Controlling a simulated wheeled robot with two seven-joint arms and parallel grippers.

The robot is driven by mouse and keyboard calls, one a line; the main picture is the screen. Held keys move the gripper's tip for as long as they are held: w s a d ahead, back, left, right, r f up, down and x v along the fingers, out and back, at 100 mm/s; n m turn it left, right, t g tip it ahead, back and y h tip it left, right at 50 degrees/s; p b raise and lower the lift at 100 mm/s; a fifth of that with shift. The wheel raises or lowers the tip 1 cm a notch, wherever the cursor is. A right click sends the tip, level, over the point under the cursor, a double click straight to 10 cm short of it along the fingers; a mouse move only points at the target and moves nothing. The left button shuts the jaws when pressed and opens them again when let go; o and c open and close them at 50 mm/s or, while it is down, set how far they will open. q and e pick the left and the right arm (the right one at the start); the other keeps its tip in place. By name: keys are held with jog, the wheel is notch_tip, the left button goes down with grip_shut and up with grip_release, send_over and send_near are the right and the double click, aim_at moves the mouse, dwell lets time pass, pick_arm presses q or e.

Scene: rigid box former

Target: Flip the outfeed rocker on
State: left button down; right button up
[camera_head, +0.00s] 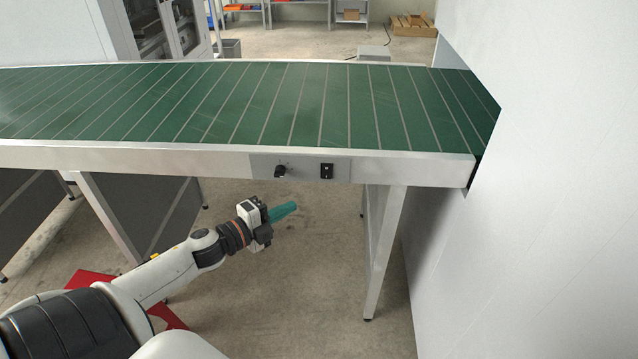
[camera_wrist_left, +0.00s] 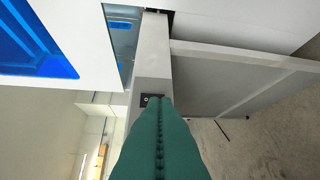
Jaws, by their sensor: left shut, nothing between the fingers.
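The outfeed rocker (camera_head: 327,171) is a small black switch with a light mark, on the grey panel (camera_head: 302,168) in the conveyor's front rail. I cannot tell which way it is tipped. My left gripper (camera_head: 295,206) has teal fingers, shut and empty. In the head view it shows below the panel, lower left of the rocker and apart from it. In the left wrist view the closed fingertips (camera_wrist_left: 160,99) overlap a dark switch (camera_wrist_left: 147,99) with a pale mark and hide part of it. My right gripper is not in view.
A black rotary knob (camera_head: 280,171) is on the same panel, left of the rocker. The conveyor (camera_head: 250,105) has a green belt. A conveyor leg (camera_head: 384,250) and a white wall (camera_head: 560,200) stand to the right. Open floor shows below the panel.

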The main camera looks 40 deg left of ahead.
pick_arm(q)
send_near(329, 178)
jog(key=w+d, duration=0.2)
jog(key=d, duration=0.2)
jog(key=shift+w+a+f+p, duration=0.15)
jog(key=shift+w+a, duration=0.2)
jog(key=shift+w, duration=0.3)
jog(key=shift+w+a+p, duration=0.2)
jog(key=shift+w+a, duration=0.2)
jog(key=shift+w, duration=0.25)
jog(key=shift+w+a+f+p, duration=0.15)
jog(key=shift+w+a, duration=0.2)
jog(key=shift+w, duration=0.25)
jog(key=shift+r, duration=0.1)
jog(key=shift+w+f+b, duration=0.1)
jog(key=shift+f+b, duration=0.2)
jog(key=shift+b, duration=0.55)
jog(key=shift+a+r, duration=0.1)
jog(key=shift+r, duration=0.15)
